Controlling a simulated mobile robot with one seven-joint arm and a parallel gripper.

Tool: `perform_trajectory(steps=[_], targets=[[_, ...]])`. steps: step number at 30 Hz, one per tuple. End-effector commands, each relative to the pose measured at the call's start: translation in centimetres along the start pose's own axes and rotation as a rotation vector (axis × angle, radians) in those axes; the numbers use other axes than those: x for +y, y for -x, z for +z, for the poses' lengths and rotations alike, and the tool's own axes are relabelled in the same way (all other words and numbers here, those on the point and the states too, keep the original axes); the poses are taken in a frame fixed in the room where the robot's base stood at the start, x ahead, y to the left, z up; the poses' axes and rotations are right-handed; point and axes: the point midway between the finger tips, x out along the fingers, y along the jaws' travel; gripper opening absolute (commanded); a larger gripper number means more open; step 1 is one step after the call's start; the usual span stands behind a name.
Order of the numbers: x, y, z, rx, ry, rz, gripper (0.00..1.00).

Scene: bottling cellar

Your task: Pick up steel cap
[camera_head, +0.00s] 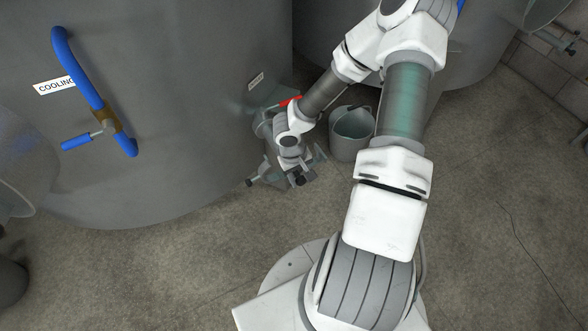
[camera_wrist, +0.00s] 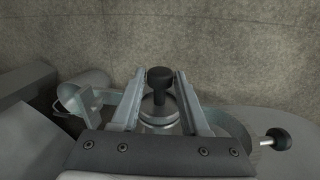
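In the wrist view a round steel cap (camera_wrist: 160,108) with a black knob on top sits between the two fingers of my gripper (camera_wrist: 160,76). The fingers are apart, one on each side of the knob, with a visible gap on both sides. In the head view my gripper (camera_head: 299,179) points down beside the big grey tank, and the cap cannot be made out there.
A grey bucket (camera_head: 351,135) stands on the floor right of my gripper. The large tank (camera_head: 180,120) with blue handles is at the left. In the wrist view a black-knobbed screw (camera_wrist: 277,139) sticks out at the right. The floor at the lower right is mostly clear.

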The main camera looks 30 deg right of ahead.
Motion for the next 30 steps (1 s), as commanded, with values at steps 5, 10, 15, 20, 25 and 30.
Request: perform_trajectory(steps=[5, 10, 15, 20, 25, 30], targets=[[0.0, 0.0, 0.0, 0.000, 0.000, 0.000, 0.11], [0.0, 0.0, 0.0, 0.000, 0.000, 0.000, 0.00], [0.0, 0.0, 0.0, 0.000, 0.000, 0.000, 0.00], [0.1, 0.3, 0.0, 0.000, 0.000, 0.001, 0.00], [0.3, 1.6, 0.0, 0.001, -0.001, 0.003, 0.00], [0.7, 4.1, -0.1, 0.002, 0.000, 0.003, 0.00]])
